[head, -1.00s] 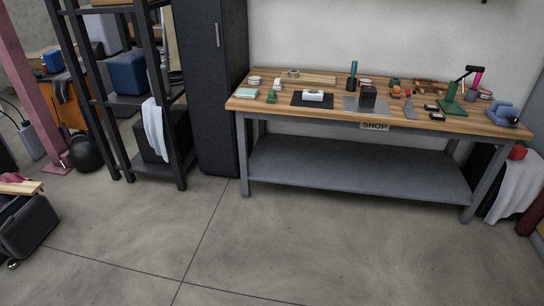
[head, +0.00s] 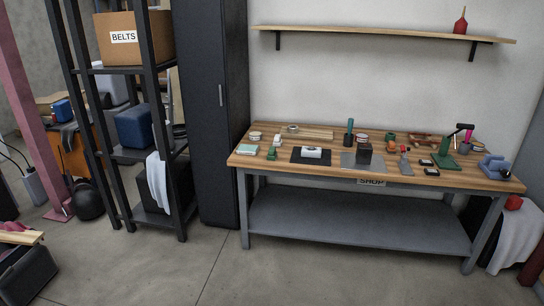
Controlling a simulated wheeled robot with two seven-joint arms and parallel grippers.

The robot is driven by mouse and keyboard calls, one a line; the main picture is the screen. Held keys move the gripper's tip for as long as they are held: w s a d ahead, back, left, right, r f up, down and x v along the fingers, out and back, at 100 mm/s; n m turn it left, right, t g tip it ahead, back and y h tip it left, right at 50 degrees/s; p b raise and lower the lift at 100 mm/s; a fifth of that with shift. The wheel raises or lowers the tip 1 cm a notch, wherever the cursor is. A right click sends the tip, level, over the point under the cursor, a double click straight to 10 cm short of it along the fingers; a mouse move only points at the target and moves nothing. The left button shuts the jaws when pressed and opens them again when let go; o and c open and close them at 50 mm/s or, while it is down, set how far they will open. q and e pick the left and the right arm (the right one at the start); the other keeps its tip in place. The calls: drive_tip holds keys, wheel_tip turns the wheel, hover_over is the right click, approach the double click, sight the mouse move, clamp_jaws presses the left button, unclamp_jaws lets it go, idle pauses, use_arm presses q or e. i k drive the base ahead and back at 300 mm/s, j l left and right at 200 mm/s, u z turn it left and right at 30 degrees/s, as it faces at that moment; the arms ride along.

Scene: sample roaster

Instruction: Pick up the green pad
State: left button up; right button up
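A flat pale green pad (head: 247,149) lies near the front left corner of the wooden bench top (head: 312,134). A small darker green object (head: 271,153) sits just right of it, too small to make out. Other green things, a tall cylinder (head: 349,133) and a stand (head: 444,155), are farther right on the bench. Neither of my grippers is in view.
The bench has a grey lower shelf (head: 350,222). A dark cabinet (head: 212,110) stands against its left end, and a black rack with a BELTS box (head: 134,37) is beyond. A wall shelf (head: 380,33) hangs above. The floor (head: 210,270) in front is clear.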

sight(272, 155)
drive_tip(key=i+l, duration=0.2)
drive_tip(key=i, duration=0.3)
drive_tip(key=i+l+u, duration=0.1)
drive_tip(key=i, duration=0.45)
drive_tip(key=i+l, duration=0.35)
drive_tip(key=i, duration=0.15)
drive_tip(key=i+l+u, duration=0.1)
drive_tip(key=i, duration=0.4)
drive_tip(key=i+l, duration=0.4)
drive_tip(key=i+l+u, duration=0.1)
drive_tip(key=i+l, duration=0.2)
drive_tip(key=i, duration=0.3)
